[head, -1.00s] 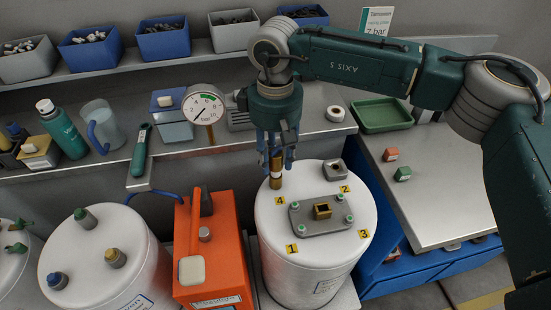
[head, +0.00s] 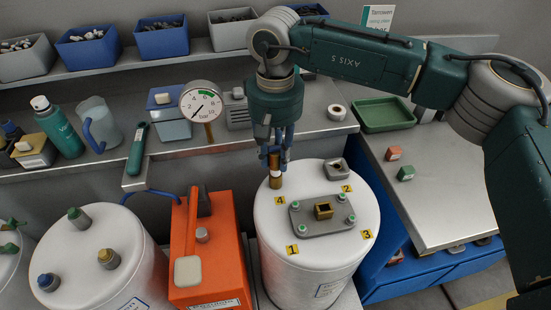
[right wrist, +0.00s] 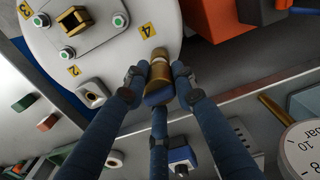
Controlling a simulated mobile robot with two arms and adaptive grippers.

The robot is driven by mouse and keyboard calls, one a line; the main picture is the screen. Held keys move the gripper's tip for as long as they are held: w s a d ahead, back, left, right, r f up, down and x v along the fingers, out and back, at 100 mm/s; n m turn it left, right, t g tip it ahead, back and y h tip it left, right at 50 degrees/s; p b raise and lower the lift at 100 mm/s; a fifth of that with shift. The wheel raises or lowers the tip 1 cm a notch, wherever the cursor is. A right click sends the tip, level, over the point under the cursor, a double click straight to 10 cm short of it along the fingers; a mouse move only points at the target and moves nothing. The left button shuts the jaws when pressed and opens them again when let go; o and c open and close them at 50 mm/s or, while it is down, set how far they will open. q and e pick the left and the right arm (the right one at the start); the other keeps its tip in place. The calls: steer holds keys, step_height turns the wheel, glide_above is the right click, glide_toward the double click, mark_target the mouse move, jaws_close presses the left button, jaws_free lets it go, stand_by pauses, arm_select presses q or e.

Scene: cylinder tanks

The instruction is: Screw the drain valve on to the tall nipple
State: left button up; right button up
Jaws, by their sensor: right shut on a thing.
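My right gripper (head: 276,160) points down over the back left of the large white tank (head: 283,262), near label 4. Its several blue fingers are shut around a brass cylinder with a blue end, which I take for the drain valve (right wrist: 158,97). The valve stands roughly upright. Below the fingers are a pale band and a brass lower part, likely the tall nipple (head: 276,184), which meets the tank top. I cannot tell how far the two are threaded together. My left gripper is not in view.
A grey flange plate (head: 335,222) with a square brass fitting (head: 323,209) sits on the tank top, beside a small grey block (head: 335,168). A pressure gauge (head: 200,101) stands close left of my gripper. An orange machine (head: 215,255) stands left of the tank.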

steer(key=shift+w+f+m, duration=0.1)
steer(key=shift+m, duration=0.8)
steer(key=m+b, duration=0.1)
steer(key=m, duration=0.1)
steer(key=shift+d+m, duration=0.1)
steer(key=shift+m, duration=0.6)
steer(key=shift+m+b, duration=0.35)
steer(key=shift+m, duration=0.05)
steer(key=m+b, duration=0.1)
steer(key=m, duration=0.1)
steer(key=shift+m, duration=0.4)
steer(key=m+b, duration=0.1)
steer(key=m, duration=0.3)
steer(key=shift+m, duration=0.3)
steer(key=m, duration=0.3)
steer(key=shift+r+b, duration=0.2)
steer(key=shift+b, duration=0.1)
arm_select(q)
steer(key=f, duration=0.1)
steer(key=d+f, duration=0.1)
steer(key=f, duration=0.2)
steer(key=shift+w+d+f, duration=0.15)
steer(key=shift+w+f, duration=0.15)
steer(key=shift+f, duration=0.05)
